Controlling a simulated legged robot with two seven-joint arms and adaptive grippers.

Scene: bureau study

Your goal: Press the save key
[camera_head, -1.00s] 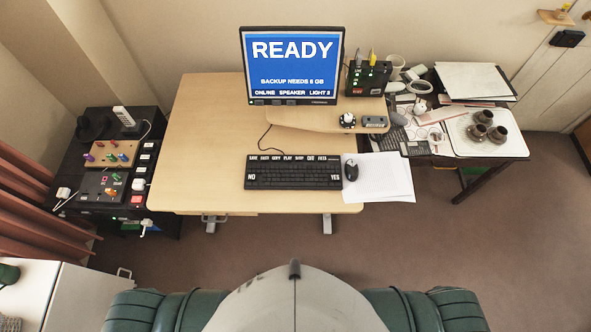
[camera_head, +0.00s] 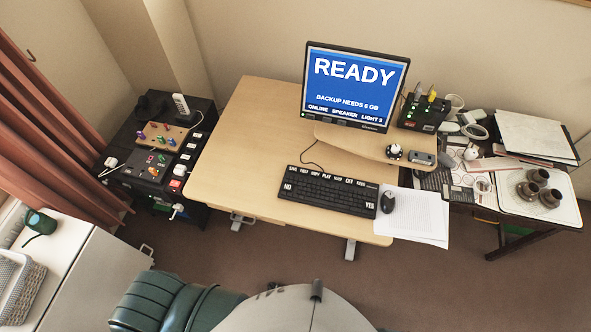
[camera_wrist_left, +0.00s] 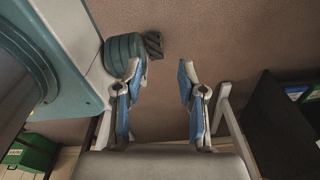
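The black keyboard (camera_head: 328,191) lies on the wooden desk in the head view, below the monitor. A row of white labels runs along its far edge. The leftmost label, at the save key (camera_head: 293,168), is very small and seems to read SAVE. YES and NO labels show at the keyboard's near corners. The monitor (camera_head: 357,83) reads READY. My left gripper (camera_wrist_left: 163,66) shows only in the left wrist view, with its blue fingers apart and nothing between them, above the carpet. It is away from the keyboard. My right gripper is in neither view.
A mouse (camera_head: 387,202) and paper sheets (camera_head: 425,215) lie right of the keyboard. A black cabinet (camera_head: 207,150) with switches stands left of the desk (camera_head: 228,185). A side table with cups (camera_head: 538,178) is at right.

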